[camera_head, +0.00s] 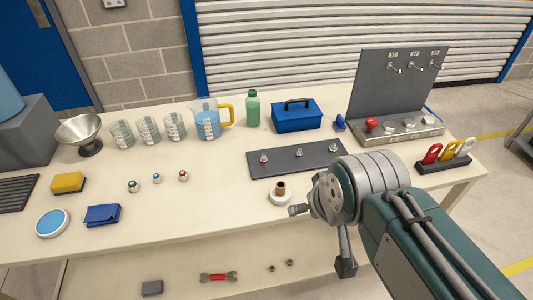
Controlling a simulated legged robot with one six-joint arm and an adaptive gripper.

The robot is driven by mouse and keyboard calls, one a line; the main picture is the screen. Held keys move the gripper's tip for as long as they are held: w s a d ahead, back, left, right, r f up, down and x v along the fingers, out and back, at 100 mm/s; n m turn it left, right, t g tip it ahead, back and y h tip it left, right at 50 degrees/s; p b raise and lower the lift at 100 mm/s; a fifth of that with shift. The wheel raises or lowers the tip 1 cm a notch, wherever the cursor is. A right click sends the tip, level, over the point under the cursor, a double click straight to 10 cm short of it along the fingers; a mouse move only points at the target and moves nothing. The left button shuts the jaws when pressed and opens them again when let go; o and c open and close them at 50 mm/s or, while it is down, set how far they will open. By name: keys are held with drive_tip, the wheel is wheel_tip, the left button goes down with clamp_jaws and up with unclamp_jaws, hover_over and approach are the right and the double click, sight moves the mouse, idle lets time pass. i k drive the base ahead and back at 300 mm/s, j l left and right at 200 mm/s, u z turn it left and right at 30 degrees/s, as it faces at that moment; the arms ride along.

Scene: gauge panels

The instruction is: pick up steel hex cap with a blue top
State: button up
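A small steel hex cap with a blue top (156,178) stands on the left half of the cream table. It is between a similar cap with a green top (133,186) and one with a red top (183,175), apart from both. My gripper (321,240) is at the right, above the table's front part, well away from the blue-topped cap. Its two fingers look spread apart with nothing seen between them, so it appears open. My arm comes in from the lower right.
A dark plate (275,168) with several small fittings, one bluish, lies right of the caps. A white-based brown part (280,193) stands near my gripper.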

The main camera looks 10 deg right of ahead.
sight(158, 178)
drive_tip(key=i+j, duration=0.1)
drive_tip(key=j, duration=1.1)
drive_tip(key=i+j, duration=0.15)
drive_tip(key=j, duration=0.45)
